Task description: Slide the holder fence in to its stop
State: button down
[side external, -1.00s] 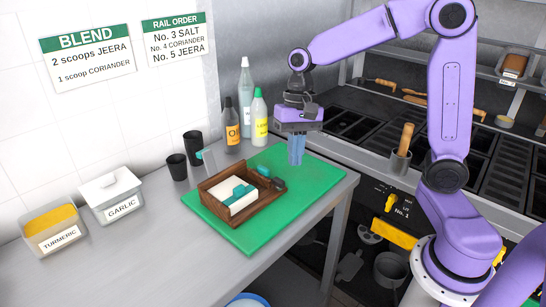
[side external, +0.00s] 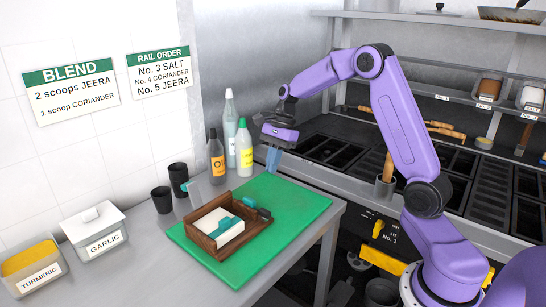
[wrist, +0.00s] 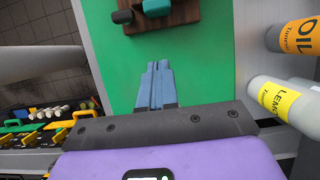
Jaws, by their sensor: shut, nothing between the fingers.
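The brown wooden holder (side external: 208,243) sits on the green board with a white block (side external: 209,222) inside. A teal piece (side external: 230,223) lies against the block. Another teal piece (side external: 249,202) and a dark knob (side external: 264,214) are at the holder's far right end; I cannot tell which part is the fence. In the wrist view, this end shows at the top edge with a teal piece (wrist: 157,7) and dark knob (wrist: 122,17). My gripper (side external: 272,170) is shut and empty, above the board's far end, apart from the holder. Its blue fingers (wrist: 157,66) point toward the holder.
The green board (side external: 297,205) is clear around the holder. Oil (side external: 216,160) and lemon (side external: 244,150) bottles stand close beside my gripper. Dark cups (side external: 162,200) stand left of the holder. The oven counter and a utensil pot (side external: 385,187) are to the right.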

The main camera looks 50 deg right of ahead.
aim_at(248, 207)
jog(key=x, duration=0.5)
jog(key=shift+f, duration=0.15)
jog(key=a, duration=0.3)
jog(key=shift+f, duration=0.15)
jog(key=shift+a, duration=0.55)
jog(key=shift+a, duration=2.35)
